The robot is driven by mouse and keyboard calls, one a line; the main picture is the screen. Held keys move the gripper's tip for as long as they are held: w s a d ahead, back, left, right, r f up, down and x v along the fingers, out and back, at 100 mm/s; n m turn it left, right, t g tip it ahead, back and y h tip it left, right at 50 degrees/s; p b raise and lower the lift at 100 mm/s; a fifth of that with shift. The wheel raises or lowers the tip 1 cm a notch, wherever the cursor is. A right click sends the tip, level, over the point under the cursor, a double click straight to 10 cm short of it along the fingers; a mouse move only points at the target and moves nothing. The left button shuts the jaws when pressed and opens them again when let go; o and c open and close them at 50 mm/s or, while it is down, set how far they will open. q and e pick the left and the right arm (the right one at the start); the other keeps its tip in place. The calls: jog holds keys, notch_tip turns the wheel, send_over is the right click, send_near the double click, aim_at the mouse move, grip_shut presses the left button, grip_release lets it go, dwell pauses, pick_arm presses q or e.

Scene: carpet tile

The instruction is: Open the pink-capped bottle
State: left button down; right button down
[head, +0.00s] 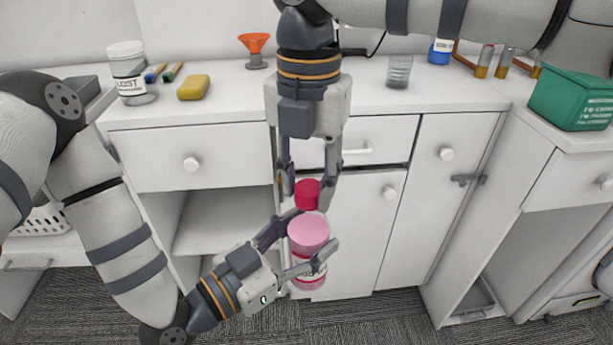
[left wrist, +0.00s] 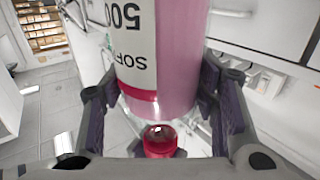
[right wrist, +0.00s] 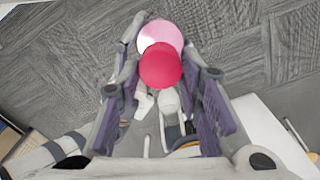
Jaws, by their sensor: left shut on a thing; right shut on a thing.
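The bottle (head: 308,265) is pink with a white label and a red band, and stands upright in the air in front of the cabinets. My left gripper (head: 302,257) is shut around its body from the lower left. The left wrist view shows the bottle (left wrist: 165,60) close up between the fingers. The dark pink cap (head: 307,194) is just above the bottle's pale pink top, which shows fully below it. My right gripper (head: 308,187) points down and is shut on the cap. The right wrist view shows the cap (right wrist: 160,66) between the fingers, partly covering the bottle top (right wrist: 160,35).
The white counter (head: 215,110) behind holds a white-lidded jar (head: 128,70), a yellow sponge (head: 194,87), an orange funnel (head: 254,48) and a glass beaker (head: 399,72). A green box (head: 572,98) stands at right. An open cabinet shelf (head: 215,225) is behind my left gripper.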

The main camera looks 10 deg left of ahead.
jog(key=n, duration=0.7)
jog(key=shift+w+r+n, duration=0.1)
jog(key=shift+n, duration=0.3)
jog(key=n, duration=1.1)
jog(key=shift+d, duration=0.15)
jog(key=n, duration=0.4)
jog(key=shift+w, duration=0.1)
jog(key=n, duration=0.7)
jog(key=shift+w, duration=0.1)
jog(key=n, duration=0.6)
jog(key=shift+w+n, duration=0.1)
jog(key=shift+n, duration=0.3)
jog(key=n, duration=0.4)
jog(key=shift+r, duration=0.1)
